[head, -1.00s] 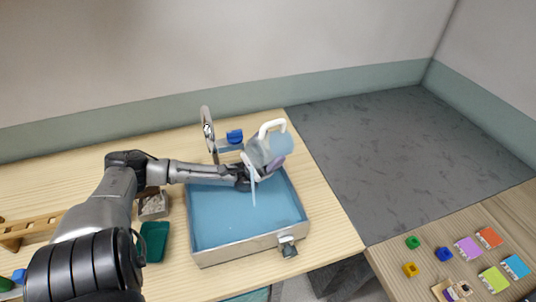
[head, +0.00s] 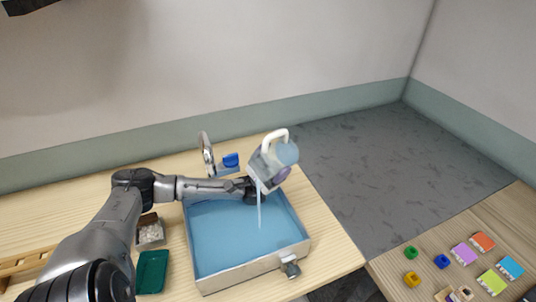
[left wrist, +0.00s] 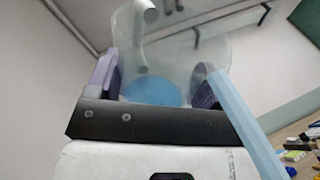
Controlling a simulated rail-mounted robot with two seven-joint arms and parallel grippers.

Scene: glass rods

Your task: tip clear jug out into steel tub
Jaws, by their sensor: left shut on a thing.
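The clear jug (head: 265,160) with a white handle is held tilted above the steel tub (head: 250,268), over its far right part. A thin pale blue stream (head: 259,208) falls from the jug into the tub, which holds blue liquid. My left gripper (head: 262,186) is shut on the jug. In the left wrist view the jug (left wrist: 180,60) sits between my two purple-padded fingers (left wrist: 155,82), with some blue liquid in it and the stream passing at the right. My right gripper is not in view.
A steel tap (head: 206,155) and a blue object (head: 231,160) stand behind the tub. A green tray (head: 152,271) and a box of pale bits (head: 150,232) lie left of it. A second table (head: 440,245) at right holds coloured blocks and cards.

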